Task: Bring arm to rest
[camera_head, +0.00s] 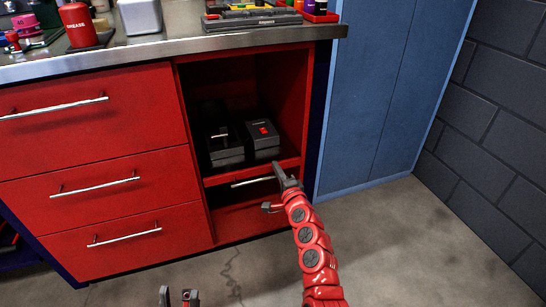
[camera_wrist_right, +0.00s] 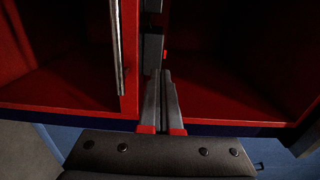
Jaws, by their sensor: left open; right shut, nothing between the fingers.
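My right arm (camera_head: 310,250), red and segmented, rises from the bottom of the head view towards the red cabinet. My right gripper (camera_head: 279,168) is at the lower right of the open compartment, close to a drawer handle (camera_head: 252,181). In the right wrist view my right gripper (camera_wrist_right: 161,76) has its fingers together and nothing between them; the handle (camera_wrist_right: 117,45) runs beside them, apart. My left gripper (camera_head: 176,292) shows only as two separated fingertips at the bottom edge of the head view, open and empty over the floor. The rest of my left arm is out of view.
The open compartment holds black cases (camera_head: 262,140), one with a red mark. Closed red drawers (camera_head: 95,135) with bar handles are left. A metal-edged worktop (camera_head: 170,48) carries tools and containers above. A blue cabinet (camera_head: 375,100) stands right. The concrete floor (camera_head: 420,250) is clear at right.

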